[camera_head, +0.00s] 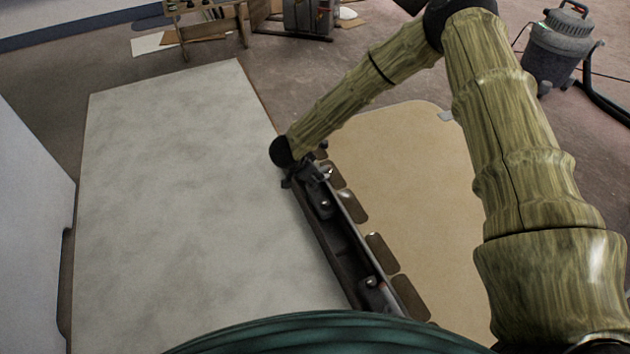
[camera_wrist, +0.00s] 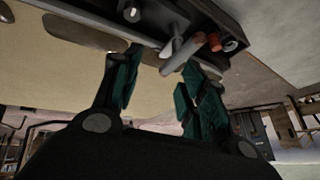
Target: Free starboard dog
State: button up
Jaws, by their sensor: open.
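My gripper (camera_head: 303,176) is at the far end of a dark channel (camera_head: 338,238), small and partly hidden by my wrist in the head view. In the wrist view my gripper (camera_wrist: 164,72) is open, its teal-padded fingers spread to either side of a grey lever-like dog (camera_wrist: 183,54). The dog sits at the channel's edge, near the tips; I cannot tell whether a finger touches it. A red-orange piece (camera_wrist: 214,42) lies beside it. Another metal fitting (camera_head: 377,293) is at the channel's near end. I cannot tell from the head view which fitting is the starboard dog.
A pale panel (camera_head: 190,200) lies left of the channel, and a tan board (camera_head: 410,180) with dark rounded slots lies right. A grey vacuum (camera_head: 560,45) with a hose stands at the upper right. A wooden trestle (camera_head: 215,25) stands at the back.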

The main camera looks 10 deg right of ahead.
jog(key=shift+w+m+g+b, duration=0.7)
jog(key=shift+w+m+b, duration=0.8)
jog(key=shift+w+b, duration=1.4)
jog(key=b+x, duration=0.5)
jog(key=x, duration=0.5)
jog(key=shift+f, duration=0.5)
jog(key=shift+w+r, duration=0.1)
jog(key=c, duration=0.9)
